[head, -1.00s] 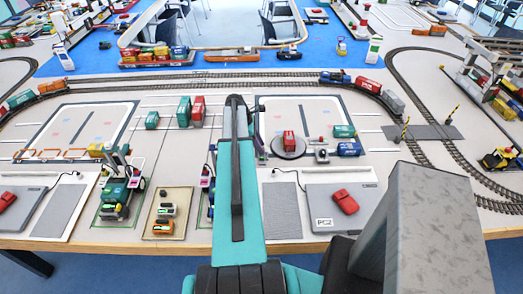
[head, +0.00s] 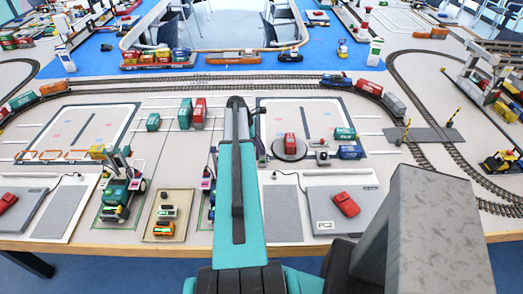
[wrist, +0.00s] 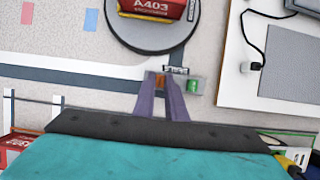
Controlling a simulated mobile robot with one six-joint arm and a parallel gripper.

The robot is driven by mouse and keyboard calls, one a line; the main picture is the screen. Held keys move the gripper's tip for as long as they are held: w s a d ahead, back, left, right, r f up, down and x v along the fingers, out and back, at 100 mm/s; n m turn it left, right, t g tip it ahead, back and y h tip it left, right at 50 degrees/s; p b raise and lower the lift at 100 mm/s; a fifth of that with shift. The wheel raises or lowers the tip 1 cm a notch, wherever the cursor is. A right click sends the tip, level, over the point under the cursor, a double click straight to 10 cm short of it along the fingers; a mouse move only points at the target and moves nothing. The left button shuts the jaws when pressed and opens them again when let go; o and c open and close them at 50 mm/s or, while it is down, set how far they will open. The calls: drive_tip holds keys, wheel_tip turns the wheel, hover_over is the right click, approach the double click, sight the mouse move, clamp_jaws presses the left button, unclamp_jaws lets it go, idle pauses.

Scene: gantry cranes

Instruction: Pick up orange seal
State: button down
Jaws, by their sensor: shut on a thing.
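The orange seal (wrist: 159,79) is a small orange block in the wrist view, between the tips of my gripper's purple fingers. My gripper (wrist: 162,86) is shut on it, low at a small grey holder (wrist: 181,72) with a printed label. I cannot tell whether the seal is clear of the holder. A green seal (wrist: 193,85) is just right of the fingers. In the head view my own arm hides the gripper and the orange seal.
A round turntable (wrist: 115,33) with a red A403 container (wrist: 153,8) lies just beyond the fingers. A white board with a grey pad (wrist: 292,69) is at right. In the head view, a red vehicle (head: 346,205) sits on a grey panel at right.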

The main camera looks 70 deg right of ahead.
drive_tip(key=shift+r, duration=0.1)
wheel_tip(320, 180, up, 10)
drive_tip(key=b, duration=0.3)
idle(0.4)
drive_tip(key=shift+w, duration=0.1)
idle(0.5)
